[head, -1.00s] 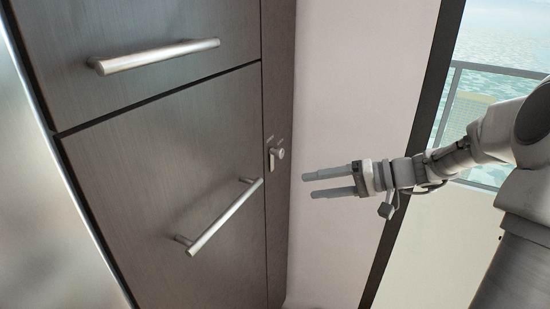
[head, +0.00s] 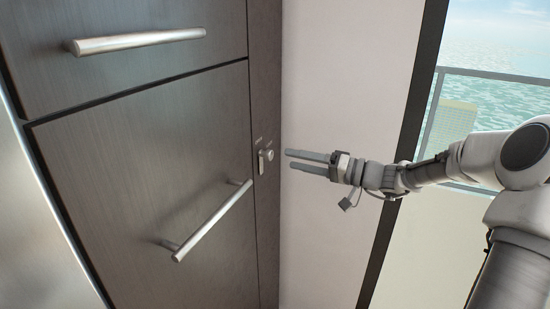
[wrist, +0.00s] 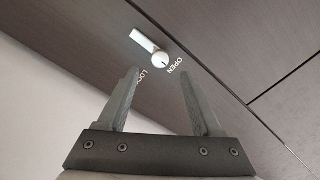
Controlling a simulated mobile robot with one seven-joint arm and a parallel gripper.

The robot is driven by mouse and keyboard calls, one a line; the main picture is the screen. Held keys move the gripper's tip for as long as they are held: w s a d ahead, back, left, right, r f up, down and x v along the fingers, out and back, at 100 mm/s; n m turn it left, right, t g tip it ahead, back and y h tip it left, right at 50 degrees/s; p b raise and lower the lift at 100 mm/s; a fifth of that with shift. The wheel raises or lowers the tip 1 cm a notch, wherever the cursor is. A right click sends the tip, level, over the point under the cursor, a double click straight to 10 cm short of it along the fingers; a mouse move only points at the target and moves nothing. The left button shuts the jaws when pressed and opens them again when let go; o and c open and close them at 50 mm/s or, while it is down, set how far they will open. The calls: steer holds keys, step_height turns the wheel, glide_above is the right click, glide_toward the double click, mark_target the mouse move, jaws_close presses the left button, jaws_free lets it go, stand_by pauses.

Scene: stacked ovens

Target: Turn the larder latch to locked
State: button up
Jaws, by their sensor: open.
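The larder latch (head: 262,162) is a small silver lever with a round knob, on the narrow dark strip right of the lower door. In the head view its lever hangs below the knob. In the wrist view the latch (wrist: 148,45) shows the lever pointing up and left from the knob. An "OPEN" label is beside the knob, and a "LOCK" label is partly hidden by the left finger. My gripper (head: 289,158) is open and empty, just right of the latch at about its height. In the wrist view my gripper (wrist: 158,76) has its fingertips just short of the knob.
A dark lower door with a slanted bar handle (head: 208,222) is left of the latch. Another bar handle (head: 138,41) is on the panel above. A pale wall (head: 335,90) and a dark-framed window (head: 490,60) stand to the right.

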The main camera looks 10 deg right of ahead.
mark_target(272, 155)
steer(key=x, duration=0.6)
steer(key=shift+w+a, duration=0.15)
steer(key=shift+c, duration=0.2)
jaws_close()
